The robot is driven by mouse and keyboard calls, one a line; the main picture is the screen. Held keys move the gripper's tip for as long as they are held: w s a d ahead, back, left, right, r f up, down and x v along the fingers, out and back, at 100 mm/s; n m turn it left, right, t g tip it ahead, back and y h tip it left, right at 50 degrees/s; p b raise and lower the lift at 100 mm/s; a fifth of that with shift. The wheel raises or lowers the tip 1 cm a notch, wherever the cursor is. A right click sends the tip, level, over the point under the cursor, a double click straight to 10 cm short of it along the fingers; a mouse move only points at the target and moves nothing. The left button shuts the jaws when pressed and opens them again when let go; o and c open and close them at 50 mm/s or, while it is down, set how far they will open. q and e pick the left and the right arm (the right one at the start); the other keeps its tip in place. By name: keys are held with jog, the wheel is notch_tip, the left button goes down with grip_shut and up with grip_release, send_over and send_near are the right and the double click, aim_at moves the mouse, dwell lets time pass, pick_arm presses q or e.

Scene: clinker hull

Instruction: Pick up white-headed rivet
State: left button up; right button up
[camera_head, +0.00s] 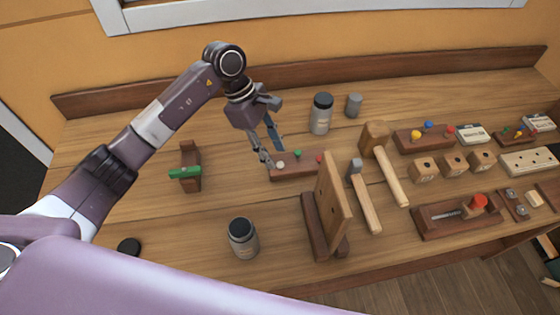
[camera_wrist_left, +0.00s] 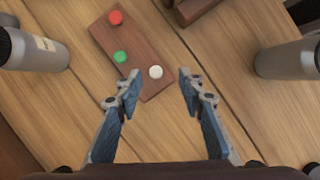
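The white-headed rivet (camera_wrist_left: 155,72) stands in a dark wooden block (camera_wrist_left: 140,48), at the block's near end in the left wrist view. A green-headed rivet (camera_wrist_left: 120,57) and a red-headed rivet (camera_wrist_left: 115,17) stand in the same block. In the head view the white head (camera_head: 281,165) shows close to the fingertips of my left gripper (camera_head: 274,158). My left gripper is open and empty, and in the wrist view its fingertips (camera_wrist_left: 160,78) lie on either side of the white head, with gaps. I cannot tell the exact height. My right gripper is not in view.
A grey jar (camera_head: 321,114) stands behind the block and another jar (camera_head: 243,239) in front. An upright wooden board (camera_head: 334,198) stands just right of the block. Mallets (camera_head: 392,177) lie further right.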

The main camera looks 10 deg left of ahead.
aim_at(280, 164)
pick_arm(q)
jog(key=x, duration=0.1)
jog(key=p+x, duration=0.2)
jog(key=shift+w+f, duration=0.3)
jog(key=shift+f, duration=0.05)
jog(key=shift+d+f, duration=0.1)
jog(key=shift+f, duration=0.5)
grip_shut()
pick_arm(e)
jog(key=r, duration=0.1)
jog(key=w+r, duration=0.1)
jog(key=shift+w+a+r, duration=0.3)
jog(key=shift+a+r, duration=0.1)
